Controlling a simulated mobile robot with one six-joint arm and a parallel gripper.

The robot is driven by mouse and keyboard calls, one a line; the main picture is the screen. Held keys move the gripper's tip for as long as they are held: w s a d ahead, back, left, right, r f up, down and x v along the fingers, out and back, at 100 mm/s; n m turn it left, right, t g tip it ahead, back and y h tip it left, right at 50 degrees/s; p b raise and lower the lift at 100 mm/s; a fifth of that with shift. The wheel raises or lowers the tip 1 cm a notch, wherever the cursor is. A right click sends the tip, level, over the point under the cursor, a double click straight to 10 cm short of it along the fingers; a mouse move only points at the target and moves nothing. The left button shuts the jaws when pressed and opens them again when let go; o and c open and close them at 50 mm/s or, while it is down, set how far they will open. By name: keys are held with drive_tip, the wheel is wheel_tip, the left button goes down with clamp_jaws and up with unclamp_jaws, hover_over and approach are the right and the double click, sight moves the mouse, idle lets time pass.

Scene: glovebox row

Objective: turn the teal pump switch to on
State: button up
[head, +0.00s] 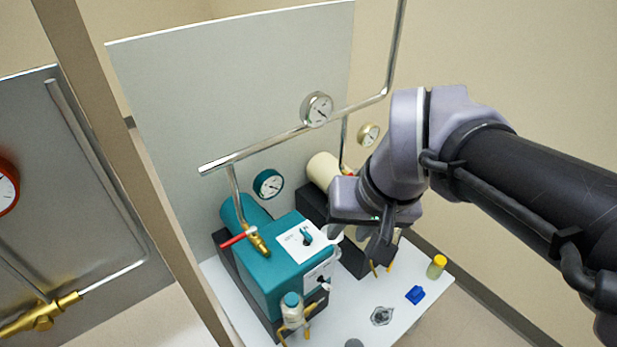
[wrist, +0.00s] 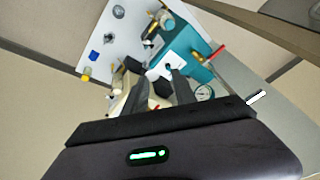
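The teal pump (head: 277,275) stands on the white bench top. A white label plate on its top carries a small dark rotary switch (head: 307,237). The plate's lettering is too small to read, so I cannot tell the switch's setting. The teal pump (wrist: 195,65) shows beyond the right finger, with the switch (wrist: 168,66) near that fingertip.
A cream pump (head: 322,170) stands behind, partly hidden by my arm. A red-handled valve (head: 240,237) and steel pipe rise from the teal pump. A teal gauge (head: 268,183) is behind it. A glass jar (head: 292,308) stands in front. A blue block (head: 415,295) and yellow-capped vial (head: 437,266) lie right.

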drive_tip(key=w+a+n+g+p, duration=0.25)
drive_tip(key=w+n+p, duration=0.2)
drive_tip(key=w, duration=0.55)
drive_tip(key=n+g+h+p, duration=0.1)
drive_tip(key=n+p, duration=0.2)
approach(306, 233)
drive_tip(key=shift+h, duration=0.3)
drive_tip(key=f+b, duration=0.2)
drive_tip(key=f, duration=0.2)
drive_tip(key=f+b, duration=0.2)
drive_tip(key=f, duration=0.2)
drive_tip(key=shift+w+a+f+b, duration=0.1)
drive_tip(key=shift+a+f+b, duration=0.15)
drive_tip(key=shift+b, duration=0.1)
drive_tip(key=shift+c, duration=0.4)
clamp_jaws()
